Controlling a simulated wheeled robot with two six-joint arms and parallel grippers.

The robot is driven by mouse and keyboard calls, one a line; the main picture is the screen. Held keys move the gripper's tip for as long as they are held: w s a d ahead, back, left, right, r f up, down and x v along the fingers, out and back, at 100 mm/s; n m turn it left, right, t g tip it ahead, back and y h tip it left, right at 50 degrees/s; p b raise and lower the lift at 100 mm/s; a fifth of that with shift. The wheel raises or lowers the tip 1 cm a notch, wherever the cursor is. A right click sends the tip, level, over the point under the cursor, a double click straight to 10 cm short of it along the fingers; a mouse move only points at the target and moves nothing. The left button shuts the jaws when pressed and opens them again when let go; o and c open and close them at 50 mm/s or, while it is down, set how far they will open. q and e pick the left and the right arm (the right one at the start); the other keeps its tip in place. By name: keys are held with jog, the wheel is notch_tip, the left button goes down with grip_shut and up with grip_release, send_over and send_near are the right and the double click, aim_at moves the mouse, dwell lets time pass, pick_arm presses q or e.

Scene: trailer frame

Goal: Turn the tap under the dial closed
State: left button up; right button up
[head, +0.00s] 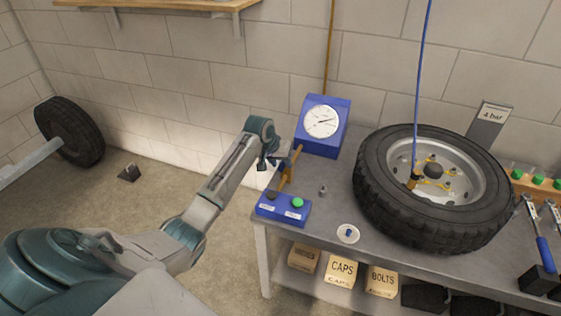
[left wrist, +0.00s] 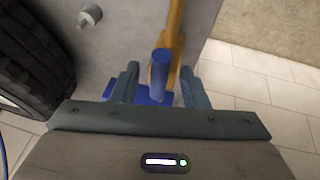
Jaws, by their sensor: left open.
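The dial (head: 322,122) is a white round face on a blue box at the back left of the bench. The tap is a brass-coloured pipe (head: 289,168) in front of the dial, with a blue handle; its body also shows in the left wrist view (left wrist: 174,40). My left gripper (head: 267,163) is at the tap, at the bench's left edge. In the left wrist view the blue handle (left wrist: 162,66) stands between my two open fingers (left wrist: 160,85), with a gap on each side. My right gripper is not in view.
A blue button box (head: 283,208) with a green button stands just in front of the tap. A small metal part (head: 322,190) and a white dish (head: 348,233) lie nearby. A large tyre (head: 430,187) fills the bench's middle. The floor left of the bench is open.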

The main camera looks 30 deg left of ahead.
pick_arm(q)
jog(key=shift+c, duration=0.2)
jog(key=c, duration=0.7)
grip_shut()
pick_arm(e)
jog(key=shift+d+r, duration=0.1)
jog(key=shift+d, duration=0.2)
